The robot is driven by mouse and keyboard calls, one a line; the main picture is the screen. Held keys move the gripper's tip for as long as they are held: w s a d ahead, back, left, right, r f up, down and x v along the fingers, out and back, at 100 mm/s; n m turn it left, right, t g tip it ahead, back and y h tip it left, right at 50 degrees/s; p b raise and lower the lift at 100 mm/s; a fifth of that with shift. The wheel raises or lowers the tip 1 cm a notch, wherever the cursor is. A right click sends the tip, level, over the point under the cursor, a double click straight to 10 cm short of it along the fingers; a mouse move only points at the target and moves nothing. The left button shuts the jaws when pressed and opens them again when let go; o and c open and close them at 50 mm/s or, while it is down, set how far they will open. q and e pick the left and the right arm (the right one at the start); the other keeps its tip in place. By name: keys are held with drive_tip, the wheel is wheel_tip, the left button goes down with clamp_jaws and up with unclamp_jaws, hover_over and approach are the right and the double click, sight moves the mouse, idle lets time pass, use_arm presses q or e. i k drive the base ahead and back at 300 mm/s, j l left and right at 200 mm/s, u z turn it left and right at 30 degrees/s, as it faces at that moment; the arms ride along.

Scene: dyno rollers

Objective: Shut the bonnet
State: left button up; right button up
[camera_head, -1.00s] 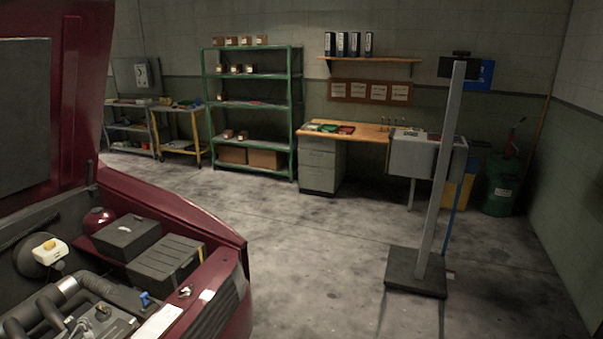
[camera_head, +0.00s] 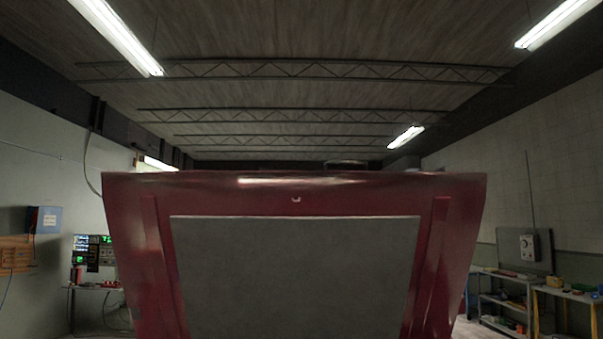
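The bonnet (camera_head: 295,195) is dark red and stands raised in front of me, its underside facing me. A grey lining panel (camera_head: 295,275) covers the middle of that underside. A small catch (camera_head: 296,199) sits near the middle of its top edge. The bonnet fills the lower middle of the head view, and its lower end and the engine bay are out of the frame. Neither of my grippers shows in this view.
A bench with lit screens (camera_head: 92,243) stands to the left, with a blue wall box (camera_head: 45,219) nearby. Shelving (camera_head: 500,300) and a yellow-legged table (camera_head: 567,294) stand at the right. Ceiling lights (camera_head: 118,35) hang overhead.

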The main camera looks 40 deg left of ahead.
sight(325, 254)
drive_tip(key=i+l+u, duration=0.1)
drive_tip(key=u, duration=0.3)
drive_tip(key=i+l+u, duration=0.1)
drive_tip(key=u, duration=0.25)
drive_tip(key=i+l+u, duration=0.1)
drive_tip(key=u, duration=0.3)
drive_tip(key=l+u, duration=0.2)
drive_tip(key=u, duration=0.2)
drive_tip(key=i, duration=0.05)
